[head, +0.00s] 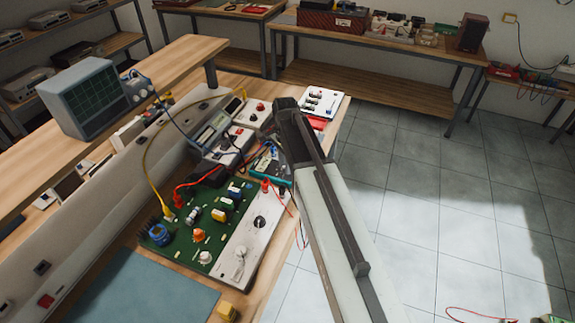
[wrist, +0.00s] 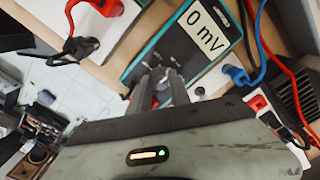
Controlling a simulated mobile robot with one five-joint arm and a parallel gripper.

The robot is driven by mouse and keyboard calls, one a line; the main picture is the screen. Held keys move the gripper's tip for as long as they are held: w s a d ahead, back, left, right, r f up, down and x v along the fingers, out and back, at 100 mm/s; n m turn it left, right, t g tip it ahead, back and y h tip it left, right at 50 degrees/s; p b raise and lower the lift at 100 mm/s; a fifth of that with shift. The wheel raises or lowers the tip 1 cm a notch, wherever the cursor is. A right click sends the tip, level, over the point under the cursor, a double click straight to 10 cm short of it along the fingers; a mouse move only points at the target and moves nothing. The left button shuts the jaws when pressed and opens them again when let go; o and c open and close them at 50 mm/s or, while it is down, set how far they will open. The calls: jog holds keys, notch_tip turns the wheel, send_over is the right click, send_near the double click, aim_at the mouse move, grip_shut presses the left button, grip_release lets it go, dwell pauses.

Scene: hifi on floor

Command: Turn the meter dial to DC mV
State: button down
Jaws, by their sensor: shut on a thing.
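The meter (wrist: 172,52) is a dark-faced, teal-edged unit in the wrist view. Its display (wrist: 207,29) reads 0 mV. My gripper (wrist: 161,82) is at the meter's lower face, shut on the dial there. The fingers cover most of the dial, so its pointer and markings cannot be read. In the head view the teal meter (head: 268,165) lies on the bench, partly behind my arm. My gripper's fingertips are hidden in that view.
A blue plug (wrist: 236,74) and red leads (wrist: 284,62) are at the meter's right in the wrist view. In the head view a green circuit board (head: 205,205) lies nearer on the bench (head: 133,243). A grey oscilloscope (head: 88,98) stands on the raised shelf. The tiled floor at right is mostly clear.

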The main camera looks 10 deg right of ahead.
jog(key=shift+s+d, duration=0.1)
jog(key=c, duration=1.2)
grip_release()
jog(key=shift+r, duration=0.25)
notch_tip(320, 180, up, 8)
jog(key=p, duration=0.8)
jog(key=shift+f, duration=0.3)
